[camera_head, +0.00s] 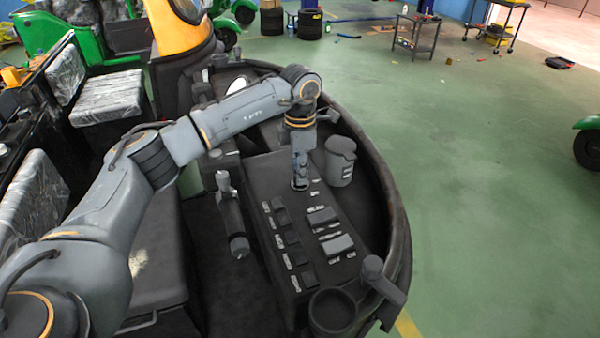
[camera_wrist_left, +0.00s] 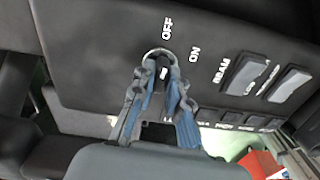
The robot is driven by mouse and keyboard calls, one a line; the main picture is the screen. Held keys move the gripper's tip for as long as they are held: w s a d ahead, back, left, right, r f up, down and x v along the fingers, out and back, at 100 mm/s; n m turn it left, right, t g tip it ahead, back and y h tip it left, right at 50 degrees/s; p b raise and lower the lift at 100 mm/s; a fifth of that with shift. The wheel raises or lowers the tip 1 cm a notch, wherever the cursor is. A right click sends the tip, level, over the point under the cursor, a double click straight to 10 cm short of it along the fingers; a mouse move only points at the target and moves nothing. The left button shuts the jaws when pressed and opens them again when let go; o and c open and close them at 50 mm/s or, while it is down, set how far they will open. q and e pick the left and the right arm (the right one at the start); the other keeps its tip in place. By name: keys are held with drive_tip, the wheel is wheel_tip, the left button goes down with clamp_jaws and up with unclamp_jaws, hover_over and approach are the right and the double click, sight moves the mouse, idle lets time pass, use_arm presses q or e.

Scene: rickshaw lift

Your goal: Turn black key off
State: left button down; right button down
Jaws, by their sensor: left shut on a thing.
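The black key (camera_wrist_left: 162,67) sits in a round metal ring on the dark control panel (camera_head: 262,185). White letters beside it read OFF above and ON to its right in the left wrist view. A small white mark shows on the key, but I cannot tell which label it points to. My left gripper (camera_head: 300,184) reaches down onto the panel from above. In the left wrist view its two blue-grey fingers (camera_wrist_left: 162,84) are closed on either side of the key. In the head view the gripper hides the key. My right gripper is not in view.
Several switches (camera_head: 322,215) with white labels lie on the panel nearer to me. A grey canister (camera_head: 340,160) stands just right of the gripper. A grey lever (camera_head: 384,280) and a round cup holder (camera_head: 333,312) are at the near end. Green floor (camera_head: 480,200) is open at right.

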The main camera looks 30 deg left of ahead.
use_arm(q)
drive_tip(key=shift+n, duration=0.6)
drive_tip(key=shift+r, duration=0.1)
drive_tip(key=c, duration=1.3)
unclamp_jaws()
wheel_tip(320, 180, up, 12)
drive_tip(key=shift+f, duration=0.1)
